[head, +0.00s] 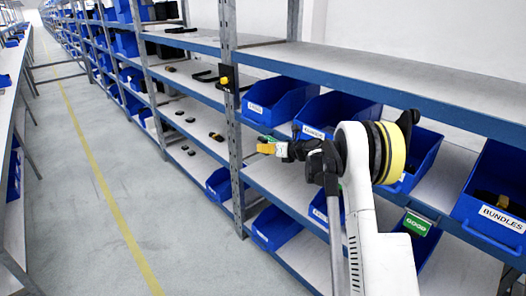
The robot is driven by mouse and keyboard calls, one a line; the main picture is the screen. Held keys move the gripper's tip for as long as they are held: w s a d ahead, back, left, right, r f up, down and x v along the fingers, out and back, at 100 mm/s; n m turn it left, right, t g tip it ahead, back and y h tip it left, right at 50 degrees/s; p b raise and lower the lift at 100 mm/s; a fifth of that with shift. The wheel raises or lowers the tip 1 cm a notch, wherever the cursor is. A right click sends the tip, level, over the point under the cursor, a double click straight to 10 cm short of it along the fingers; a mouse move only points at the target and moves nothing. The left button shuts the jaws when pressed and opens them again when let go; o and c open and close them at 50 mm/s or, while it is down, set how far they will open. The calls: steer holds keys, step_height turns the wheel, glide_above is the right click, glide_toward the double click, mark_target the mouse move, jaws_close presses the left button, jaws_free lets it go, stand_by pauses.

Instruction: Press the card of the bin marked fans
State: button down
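A blue bin (278,98) stands on the middle shelf at the left of the bay; its short white label (257,108) is too small to read surely. A second blue bin (333,108) to its right has a longer label (313,132), also unclear. A bin marked BUNDLES (495,200) is at the far right. My gripper (283,150) is at the shelf edge, below and in front of the first two bins. A small green and yellow piece (267,146) shows at its tip; contact is unclear. I cannot see whether the fingers are apart.
A green card reading GOOD (416,223) hangs on the shelf edge, right of my arm. A metal post (231,110) with a yellow and black device (228,78) stands left of the bins. More blue bins fill the lower shelf (275,228). The aisle floor (75,200) is clear.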

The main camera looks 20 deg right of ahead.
mark_target(265, 140)
step_height(265, 140, up, 2)
steer(key=shift+d+r+m+y+p, duration=0.15)
steer(key=shift+m+y+p, duration=0.35)
steer(key=shift+m, duration=0.6)
steer(key=shift+w+d+r+p, duration=0.1)
steer(key=shift+d+r+p, duration=0.15)
steer(key=shift+r, duration=0.35)
steer(key=shift+w+d+r+p, duration=0.1)
steer(key=shift+d+r+p, duration=0.1)
steer(key=shift+r, duration=0.35)
steer(key=shift+f, duration=0.1)
steer(key=shift+s, duration=0.1)
